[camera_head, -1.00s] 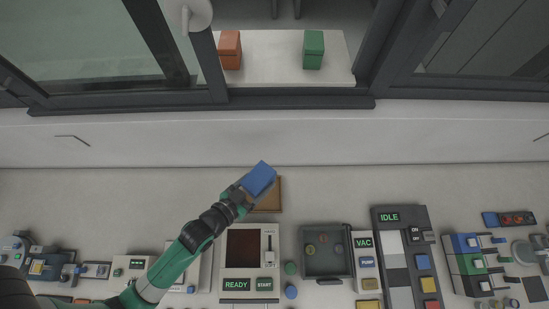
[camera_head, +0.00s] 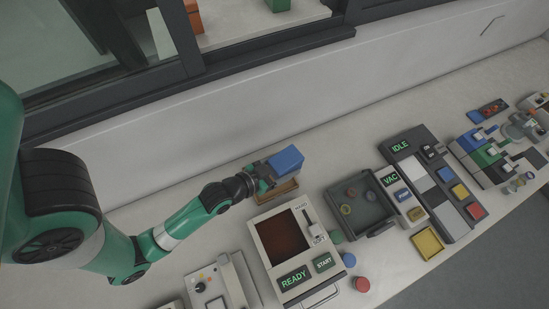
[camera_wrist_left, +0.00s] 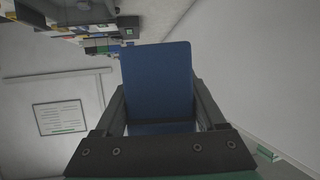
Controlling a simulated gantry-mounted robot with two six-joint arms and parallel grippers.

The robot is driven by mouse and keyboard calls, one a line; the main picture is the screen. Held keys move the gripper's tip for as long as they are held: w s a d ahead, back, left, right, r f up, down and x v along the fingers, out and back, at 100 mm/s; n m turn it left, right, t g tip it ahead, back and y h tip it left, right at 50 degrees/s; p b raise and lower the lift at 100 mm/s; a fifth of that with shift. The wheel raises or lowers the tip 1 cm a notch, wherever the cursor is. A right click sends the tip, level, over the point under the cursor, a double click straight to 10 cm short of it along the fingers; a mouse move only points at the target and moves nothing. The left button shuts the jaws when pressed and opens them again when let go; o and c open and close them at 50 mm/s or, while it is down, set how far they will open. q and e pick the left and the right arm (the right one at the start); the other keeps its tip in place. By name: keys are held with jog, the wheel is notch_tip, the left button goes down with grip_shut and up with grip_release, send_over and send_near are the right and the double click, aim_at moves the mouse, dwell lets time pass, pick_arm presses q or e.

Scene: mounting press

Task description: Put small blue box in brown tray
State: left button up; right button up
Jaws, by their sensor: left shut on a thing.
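The small blue box (camera_head: 286,160) is held in my left gripper (camera_head: 264,178), above the bench near the back wall. The box also fills the middle of the left wrist view (camera_wrist_left: 157,85), between the two fingers. The brown tray (camera_head: 287,188) lies on the bench just below the box; the box and gripper hide part of it. I cannot tell whether the box touches the tray. My right gripper is not in view.
A dark grey tray (camera_head: 372,220) with round pieces is to the right, beside the VAC unit (camera_head: 391,180) and the IDLE panel (camera_head: 400,146). The wall (camera_head: 230,120) rises behind.

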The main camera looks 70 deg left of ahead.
pick_arm(q)
jog(key=a+f+b, duration=0.2)
jog(key=f+b, duration=0.3)
jog(key=f, duration=0.2)
jog(key=s+a+f+n+y+b, duration=0.1)
jog(key=a+f+b, duration=0.1)
jog(key=f+b, duration=0.2)
jog(key=s+a+f+n+g+y+b, duration=0.1)
jog(key=a+f+b, duration=0.2)
jog(key=f, duration=0.7)
jog(key=shift+s+f+b, duration=0.2)
jog(key=shift+b, duration=1.15)
jog(key=shift+r, duration=0.15)
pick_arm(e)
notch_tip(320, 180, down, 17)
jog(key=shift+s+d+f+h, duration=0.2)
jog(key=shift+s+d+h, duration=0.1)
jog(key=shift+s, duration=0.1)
